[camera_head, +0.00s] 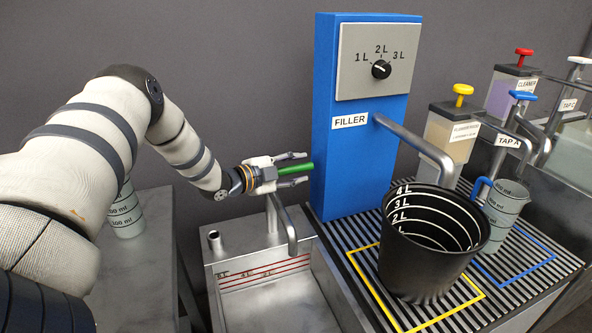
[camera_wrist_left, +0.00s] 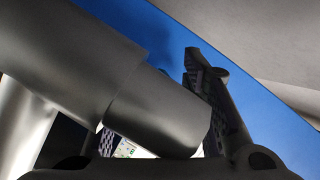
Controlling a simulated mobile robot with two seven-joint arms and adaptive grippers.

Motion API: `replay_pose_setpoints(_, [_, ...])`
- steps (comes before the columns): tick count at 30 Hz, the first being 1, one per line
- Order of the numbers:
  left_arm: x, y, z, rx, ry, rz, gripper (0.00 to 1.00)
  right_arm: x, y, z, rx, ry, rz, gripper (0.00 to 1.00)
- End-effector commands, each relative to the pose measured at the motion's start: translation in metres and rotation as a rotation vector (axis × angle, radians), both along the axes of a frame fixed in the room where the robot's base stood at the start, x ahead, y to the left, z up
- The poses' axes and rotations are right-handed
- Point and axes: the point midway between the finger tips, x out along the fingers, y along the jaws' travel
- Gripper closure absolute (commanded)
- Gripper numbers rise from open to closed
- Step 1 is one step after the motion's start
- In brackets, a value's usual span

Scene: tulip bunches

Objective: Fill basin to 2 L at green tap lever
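The green tap lever (camera_head: 300,170) sticks out sideways beside the blue filler, above the steel tap (camera_head: 283,225). My left gripper (camera_head: 294,169) is at the lever, with one finger above it and one below. The fingers are apart, with gaps to the lever. In the left wrist view, a dark padded finger (camera_wrist_left: 215,95) stands beside a large grey cylinder (camera_wrist_left: 155,110) that hides much of the grip. The steel basin (camera_head: 222,262) is under the tap, with red level lines on its back wall. No stream shows, and I cannot tell its water level. My right gripper is out of view.
The blue filler (camera_head: 335,180) with a dial (camera_head: 381,69) stands right of the lever. A black bucket (camera_head: 425,270) sits on the grate, with a grey measuring cup (camera_head: 503,215) behind. Dispensers and more taps line the right. A stacked cup (camera_head: 126,220) stands left.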

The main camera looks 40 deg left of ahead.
Motion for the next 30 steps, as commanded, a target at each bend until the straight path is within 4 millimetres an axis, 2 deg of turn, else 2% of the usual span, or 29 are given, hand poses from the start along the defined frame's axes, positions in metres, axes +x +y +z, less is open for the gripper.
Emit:
replay_pose_setpoints(1, [0.000, 0.000, 0.000, 0.000, 0.000, 0.000, 0.73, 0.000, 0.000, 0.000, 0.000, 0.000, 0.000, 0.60])
replay_pose_setpoints(4, [0.000, 0.000, 0.000, 0.000, 0.000, 0.000, 0.96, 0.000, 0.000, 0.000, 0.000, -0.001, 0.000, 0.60])
replay_pose_setpoints(5, [0.000, 0.000, 0.000, 0.000, 0.000, 0.000, 1.00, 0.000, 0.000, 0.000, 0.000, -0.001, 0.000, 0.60])
replay_pose_setpoints(17, [-0.002, -0.002, 0.000, 0.003, -0.001, -0.040, 1.00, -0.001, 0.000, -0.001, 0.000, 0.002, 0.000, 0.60])
replay_pose_setpoints(30, [-0.014, -0.017, -0.004, 0.004, 0.006, -0.327, 1.00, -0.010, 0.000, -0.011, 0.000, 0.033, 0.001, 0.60])
